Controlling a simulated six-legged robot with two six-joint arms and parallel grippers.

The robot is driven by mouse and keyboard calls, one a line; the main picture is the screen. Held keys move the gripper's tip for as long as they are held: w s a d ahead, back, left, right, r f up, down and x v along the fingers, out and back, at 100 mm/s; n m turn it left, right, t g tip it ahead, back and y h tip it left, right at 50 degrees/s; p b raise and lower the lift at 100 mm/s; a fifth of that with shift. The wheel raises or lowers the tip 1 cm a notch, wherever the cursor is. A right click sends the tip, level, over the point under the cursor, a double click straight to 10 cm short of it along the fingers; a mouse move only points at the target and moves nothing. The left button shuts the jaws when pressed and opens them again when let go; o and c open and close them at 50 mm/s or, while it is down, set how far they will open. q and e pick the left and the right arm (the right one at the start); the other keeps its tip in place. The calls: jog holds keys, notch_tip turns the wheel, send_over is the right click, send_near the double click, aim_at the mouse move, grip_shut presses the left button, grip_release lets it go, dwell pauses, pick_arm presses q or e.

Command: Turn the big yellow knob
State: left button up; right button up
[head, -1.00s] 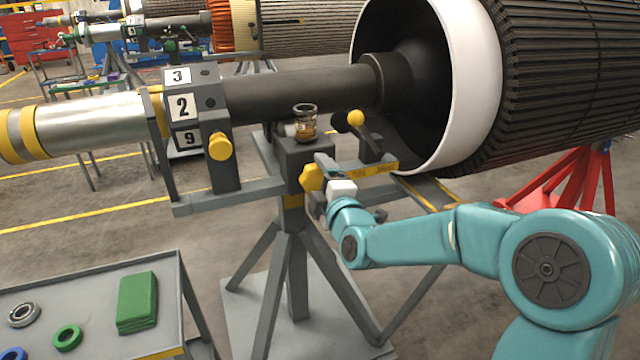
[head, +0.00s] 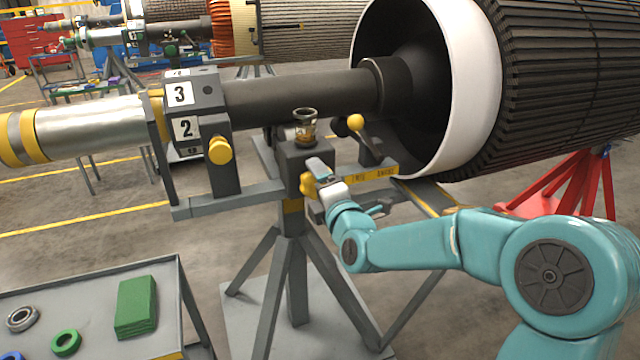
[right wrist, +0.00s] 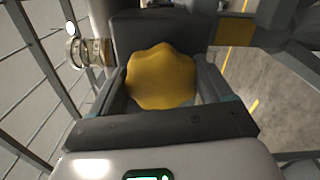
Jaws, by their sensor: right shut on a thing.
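The big yellow knob (head: 308,187) sits on the front of the dark block (head: 296,162) on top of the tripod stand. My right gripper (head: 319,178) is shut on this knob and is rolled to a tilt in the head view. In the right wrist view the lobed knob (right wrist: 160,78) lies between the two fingers of the gripper (right wrist: 162,88), partly covered by them. The numbered block (head: 183,110) around the shaft shows 3 above 2. My left gripper is out of view.
A glass jar (head: 305,126) with amber contents stands on the dark block. The big rotor (head: 560,80) is at right. A grey cart (head: 60,295) stands at lower left.

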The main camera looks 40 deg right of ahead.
jog(key=shift+d, duration=0.1)
jog(key=o, duration=1)
jog(key=shift+c, duration=0.2)
jog(key=b+v, duration=0.4)
jog(key=v, duration=1.2)
jog(key=shift+s, duration=0.1)
